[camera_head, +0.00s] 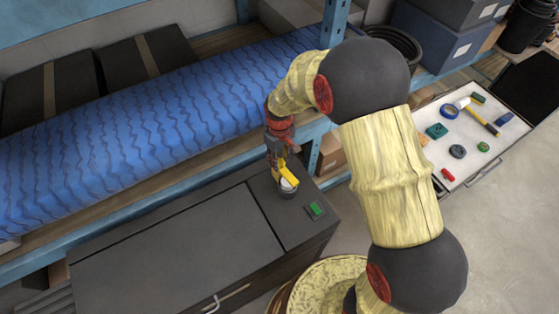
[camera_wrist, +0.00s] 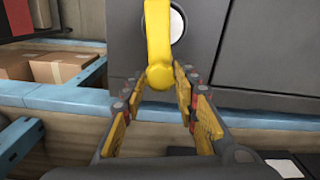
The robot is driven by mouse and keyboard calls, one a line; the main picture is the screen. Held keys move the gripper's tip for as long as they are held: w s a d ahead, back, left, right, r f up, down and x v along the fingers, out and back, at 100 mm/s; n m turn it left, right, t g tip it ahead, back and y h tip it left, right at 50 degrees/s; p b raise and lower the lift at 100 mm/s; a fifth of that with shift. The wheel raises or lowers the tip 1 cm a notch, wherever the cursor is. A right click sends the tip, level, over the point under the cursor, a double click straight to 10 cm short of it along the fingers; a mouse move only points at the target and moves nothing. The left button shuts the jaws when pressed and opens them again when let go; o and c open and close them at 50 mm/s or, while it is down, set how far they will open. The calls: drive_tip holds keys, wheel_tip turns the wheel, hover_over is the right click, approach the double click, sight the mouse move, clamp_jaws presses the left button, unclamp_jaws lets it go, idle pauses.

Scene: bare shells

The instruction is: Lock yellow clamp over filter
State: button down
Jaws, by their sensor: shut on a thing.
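The yellow clamp (camera_wrist: 159,40) is a rounded bar that runs down the middle of the wrist view, and its lower end lies between the fingertips of my gripper (camera_wrist: 157,88). The fingers are shut on that end. In the head view the clamp (camera_head: 284,173) stands slanted at the top of a dark cabinet, with my gripper (camera_head: 279,158) on its upper part. The white filter (camera_head: 289,184) sits in a dark round holder beside and partly behind the clamp. In the wrist view the filter (camera_wrist: 177,23) shows as a white disc partly covered by the clamp.
The dark cabinet (camera_head: 170,255) has a green button (camera_head: 316,209) near the holder. A blue-framed shelf (camera_head: 150,195) with a blue wrapped roll (camera_head: 150,115) runs behind it. An open drawer (camera_head: 480,130) with several small items is at the right.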

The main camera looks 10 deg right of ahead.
drive_tip(key=shift+w+m, duration=0.1)
drive_tip(key=shift+m, duration=0.8)
drive_tip(key=c, duration=1.5)
unclamp_jaws()
drive_tip(key=shift+o, duration=0.5)
wheel_tip(320, 180, up, 12)
